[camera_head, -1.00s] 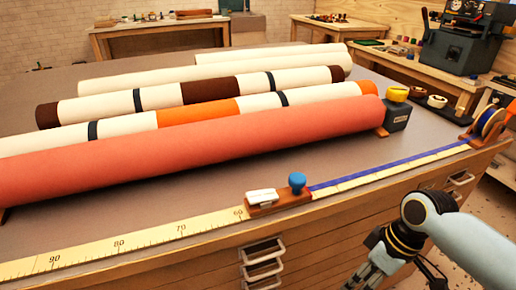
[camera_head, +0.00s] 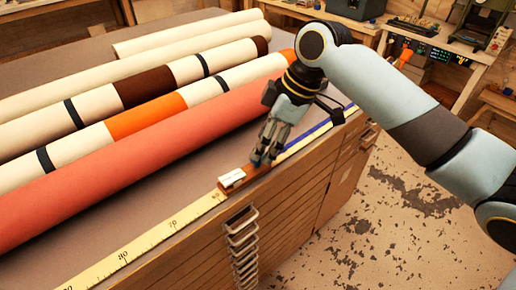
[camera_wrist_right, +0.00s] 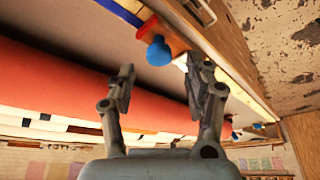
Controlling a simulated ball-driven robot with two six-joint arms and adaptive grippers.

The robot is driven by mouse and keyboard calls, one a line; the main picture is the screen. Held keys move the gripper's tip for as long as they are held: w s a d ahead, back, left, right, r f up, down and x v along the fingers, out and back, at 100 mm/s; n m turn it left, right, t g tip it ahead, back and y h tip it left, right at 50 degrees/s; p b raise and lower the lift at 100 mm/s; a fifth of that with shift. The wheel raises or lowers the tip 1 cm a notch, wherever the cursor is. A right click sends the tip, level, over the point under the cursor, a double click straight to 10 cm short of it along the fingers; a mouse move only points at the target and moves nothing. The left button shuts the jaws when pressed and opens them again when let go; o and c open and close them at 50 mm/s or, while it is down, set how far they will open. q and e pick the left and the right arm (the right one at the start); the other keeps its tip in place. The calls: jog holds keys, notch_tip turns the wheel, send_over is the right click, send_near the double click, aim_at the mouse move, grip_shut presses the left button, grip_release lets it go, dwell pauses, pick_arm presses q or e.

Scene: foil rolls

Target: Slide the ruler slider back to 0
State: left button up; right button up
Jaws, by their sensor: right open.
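The brown slider (camera_head: 236,177) with a white label sits on the ruler (camera_head: 150,236) along the table's front edge, beyond the 70 mark. Its blue knob (camera_wrist_right: 158,49) shows in the right wrist view, ahead of and between the fingertips; in the head view the gripper mostly hides it. My right gripper (camera_head: 262,160) points down over the slider's right end. In the right wrist view my right gripper (camera_wrist_right: 160,70) is open, one finger on each side, with nothing clasped. Whether a finger touches the knob I cannot tell. My left gripper is out of view.
A long coral roll (camera_head: 130,170) lies just behind the ruler, with several cream and banded rolls behind it. Drawer handles (camera_head: 242,240) stick out below the table edge. A blue strip (camera_head: 305,135) runs along the ruler right of the slider. Open floor lies to the right.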

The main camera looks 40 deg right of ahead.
aim_at(244, 170)
jog(key=shift+x, duration=1.8)
grip_shut()
